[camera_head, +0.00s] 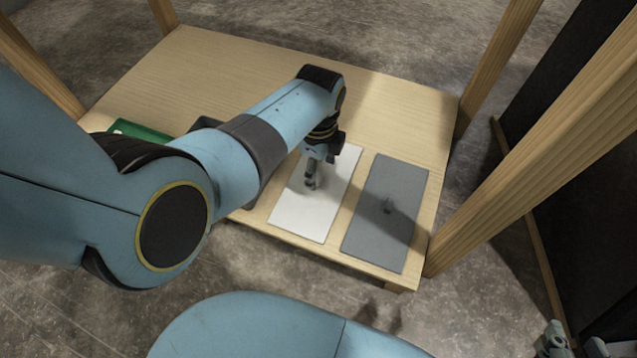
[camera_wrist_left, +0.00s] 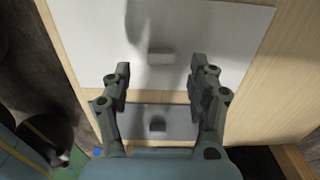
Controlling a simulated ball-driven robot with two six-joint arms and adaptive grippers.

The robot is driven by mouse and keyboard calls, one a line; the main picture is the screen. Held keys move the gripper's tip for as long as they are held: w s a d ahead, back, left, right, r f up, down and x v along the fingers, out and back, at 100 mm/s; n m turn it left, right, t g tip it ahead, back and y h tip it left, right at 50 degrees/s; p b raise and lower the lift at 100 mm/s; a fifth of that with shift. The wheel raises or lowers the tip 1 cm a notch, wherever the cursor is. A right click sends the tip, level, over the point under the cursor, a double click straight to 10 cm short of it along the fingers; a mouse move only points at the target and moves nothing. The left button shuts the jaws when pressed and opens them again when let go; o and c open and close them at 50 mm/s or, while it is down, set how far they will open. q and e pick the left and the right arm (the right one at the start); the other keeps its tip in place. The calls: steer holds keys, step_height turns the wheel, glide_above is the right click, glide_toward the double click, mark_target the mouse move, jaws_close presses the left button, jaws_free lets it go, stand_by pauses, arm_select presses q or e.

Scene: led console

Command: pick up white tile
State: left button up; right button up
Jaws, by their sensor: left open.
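In the head view my left gripper (camera_head: 318,170) is over the white panel (camera_head: 300,213), and I cannot make out the tile there. My right gripper (camera_head: 576,343) shows at the bottom right corner, away from the table, its two fingertips apart.
A grey panel (camera_head: 390,175) with a small dark spot lies right of the white panel on the wooden table (camera_head: 400,100). A green tray (camera_head: 143,131) is at the left, partly behind my arm. Wooden posts (camera_head: 490,70) stand at the table's corners.

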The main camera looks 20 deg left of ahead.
mark_target(318, 178)
arm_select(q)
step_height(318, 178, down, 2)
steer(key=shift+b, duration=0.8)
steer(key=shift+f+b, duration=0.6)
steer(key=shift+f, duration=0.15)
jaws_close()
arm_select(e)
steer(key=w+a+r+n+t+y, duration=0.1)
steer(key=w+r+t, duration=0.3)
steer(key=r, duration=0.4)
steer(key=w+a+r+t+y, duration=0.1)
steer(key=w+r+t, duration=0.4)
steer(key=r, duration=0.4)
steer(key=shift+w+r+n, duration=0.2)
steer(key=shift+w+n, duration=0.2)
steer(key=shift+w, duration=0.5)
